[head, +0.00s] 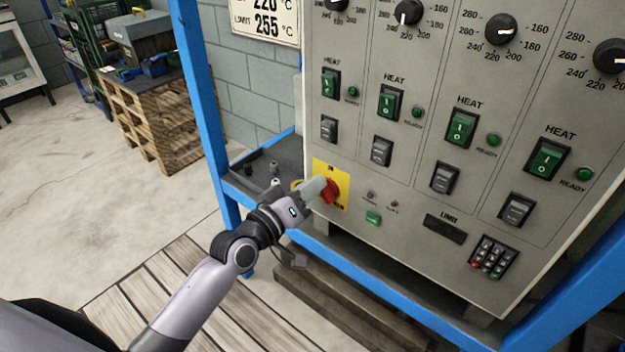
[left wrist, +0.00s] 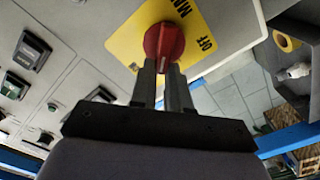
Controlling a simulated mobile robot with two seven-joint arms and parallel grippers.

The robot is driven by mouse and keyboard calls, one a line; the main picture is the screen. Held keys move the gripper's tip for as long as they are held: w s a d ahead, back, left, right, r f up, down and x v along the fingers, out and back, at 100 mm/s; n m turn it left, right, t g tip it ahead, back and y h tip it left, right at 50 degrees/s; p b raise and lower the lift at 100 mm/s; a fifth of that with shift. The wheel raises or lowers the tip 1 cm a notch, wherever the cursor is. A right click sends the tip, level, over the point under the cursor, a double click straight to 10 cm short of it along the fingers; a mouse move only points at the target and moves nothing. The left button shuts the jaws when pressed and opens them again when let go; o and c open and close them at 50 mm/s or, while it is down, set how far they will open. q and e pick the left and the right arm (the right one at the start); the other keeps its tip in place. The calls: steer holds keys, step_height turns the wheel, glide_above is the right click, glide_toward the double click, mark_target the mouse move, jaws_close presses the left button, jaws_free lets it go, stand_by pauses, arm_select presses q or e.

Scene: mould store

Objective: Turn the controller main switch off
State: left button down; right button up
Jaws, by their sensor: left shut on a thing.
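The controller main switch is a red rotary knob (head: 330,191) on a yellow plate (head: 343,180), low at the left of the grey controller panel (head: 400,210). In the left wrist view the red knob (left wrist: 164,44) sits at the top centre, and the yellow plate (left wrist: 205,40) shows the words OFF and part of MAIN. My left gripper (head: 316,189) is at the knob, and its two fingers (left wrist: 164,80) are shut on it. The fingers hide part of the knob, and I cannot tell its exact setting. My right gripper is not in view.
Green HEAT switches (head: 391,104), black rocker switches (head: 381,151) and a keypad (head: 493,257) are on the same panel. A wooden pallet stack (head: 150,100) stands behind. The floor at left is clear.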

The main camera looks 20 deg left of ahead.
arm_select(q)
steer(key=shift+w+a+f+n, duration=0.15)
steer(key=shift+f+n, duration=0.15)
steer(key=shift+n, duration=1.35)
steer(key=shift+s+a+f+n, duration=0.1)
steer(key=shift+f+n, duration=0.25)
steer(key=shift+n, duration=1.25)
steer(key=shift+w+a+f+n, duration=0.15)
steer(key=shift+f+n, duration=0.15)
steer(key=shift+n, duration=1.35)
steer(key=c, duration=1.1)
jaws_free()
steer(key=shift+s, duration=0.1)
